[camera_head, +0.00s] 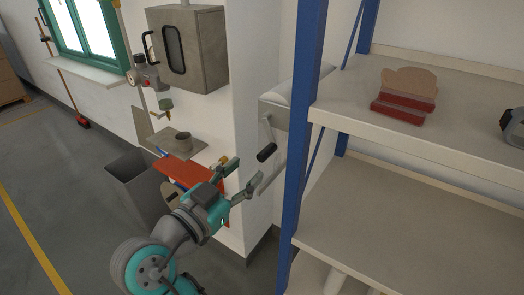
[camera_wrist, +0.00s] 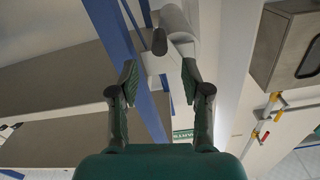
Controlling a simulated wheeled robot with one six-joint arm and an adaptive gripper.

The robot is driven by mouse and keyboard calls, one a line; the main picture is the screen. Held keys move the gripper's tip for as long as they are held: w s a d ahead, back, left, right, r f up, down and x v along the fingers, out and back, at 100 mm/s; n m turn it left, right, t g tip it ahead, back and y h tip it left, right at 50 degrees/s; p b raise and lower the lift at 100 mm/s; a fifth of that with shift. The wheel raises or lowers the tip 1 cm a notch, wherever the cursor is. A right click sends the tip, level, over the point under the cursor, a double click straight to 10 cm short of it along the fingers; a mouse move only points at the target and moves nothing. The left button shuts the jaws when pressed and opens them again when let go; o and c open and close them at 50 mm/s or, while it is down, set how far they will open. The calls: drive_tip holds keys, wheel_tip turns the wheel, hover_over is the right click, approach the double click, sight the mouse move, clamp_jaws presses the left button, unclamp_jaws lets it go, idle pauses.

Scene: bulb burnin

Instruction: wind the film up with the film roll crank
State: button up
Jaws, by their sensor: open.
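The film roll crank has a black handle (camera_head: 267,152) on a thin grey arm, below a grey wall box (camera_head: 277,113) with a pale roll (camera_head: 292,90) on it. My gripper (camera_head: 245,172) is open and empty, just left of and below the handle. In the wrist view the dark handle (camera_wrist: 159,41) shows end-on, centred between the fingers but beyond the tips of my gripper (camera_wrist: 159,76). The pale roll (camera_wrist: 175,18) is behind it. No finger appears to touch the handle. The blue rack post hides part of the box and roll.
A blue rack post (camera_head: 305,90) stands close right of the crank. Its upper shelf (camera_head: 350,105) holds a red object (camera_head: 402,108) with a cardboard piece. A grey wall cabinet (camera_head: 190,50) and a red surface (camera_head: 185,171) are to the left. Open floor (camera_head: 60,170) lies further left.

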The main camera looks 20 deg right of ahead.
sight(260, 158)
drive_tip(key=x, duration=0.8)
drive_tip(key=shift+w+d, duration=0.2)
drive_tip(key=shift+d, duration=0.1)
clamp_jaws()
